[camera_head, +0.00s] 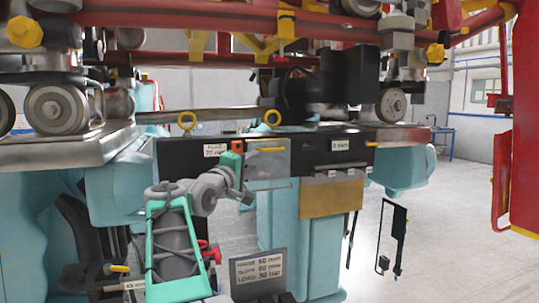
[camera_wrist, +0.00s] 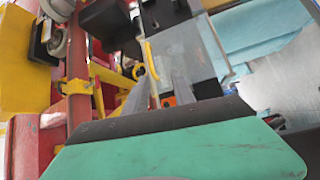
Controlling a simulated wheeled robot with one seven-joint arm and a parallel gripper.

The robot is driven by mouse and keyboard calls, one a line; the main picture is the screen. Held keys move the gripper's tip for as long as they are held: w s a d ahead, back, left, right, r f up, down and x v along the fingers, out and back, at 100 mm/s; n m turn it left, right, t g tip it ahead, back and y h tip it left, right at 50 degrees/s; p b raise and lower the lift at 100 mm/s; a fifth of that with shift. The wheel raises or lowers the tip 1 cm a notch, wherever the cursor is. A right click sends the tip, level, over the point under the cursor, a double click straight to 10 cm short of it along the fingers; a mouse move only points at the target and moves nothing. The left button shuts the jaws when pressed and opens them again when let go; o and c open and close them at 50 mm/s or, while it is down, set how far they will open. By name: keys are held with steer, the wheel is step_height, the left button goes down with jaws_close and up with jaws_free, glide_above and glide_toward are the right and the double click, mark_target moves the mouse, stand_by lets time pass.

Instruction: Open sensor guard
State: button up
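The sensor guard (camera_head: 268,168) looks like a clear grey panel on the front of the dark beam, with a yellow handle (camera_head: 270,149) near its top. In the wrist view the guard (camera_wrist: 190,55) lies ahead, with its yellow handle (camera_wrist: 150,60) along the left side. My gripper (camera_head: 243,160) is at the panel's left edge in the head view. In the wrist view its two grey fingers (camera_wrist: 157,82) stand apart, with the handle's near end close to the tips. I cannot tell whether they touch it. A small orange part (camera_wrist: 168,102) shows between the fingers.
The dark beam (camera_head: 310,150) carries labels and a second yellow handle (camera_head: 371,144). A tan plate (camera_head: 331,198) hangs below it. Train wheels (camera_head: 55,108) and red rails are above. A weight-limit sign (camera_head: 259,270) stands low in front. Open floor lies at the right.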

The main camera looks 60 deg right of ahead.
mark_target(271, 150)
steer(key=shift+g, duration=0.5)
steer(key=d+p, duration=0.1)
steer(key=d, duration=0.1)
steer(key=s+d+r, duration=0.1)
steer(key=d, duration=0.2)
steer(key=d+r+p, duration=0.1)
steer(key=d, duration=0.2)
steer(key=shift+s+r+p, duration=0.15)
steer(key=shift+s+p, duration=0.2)
steer(key=shift+d, duration=0.25)
jaws_close()
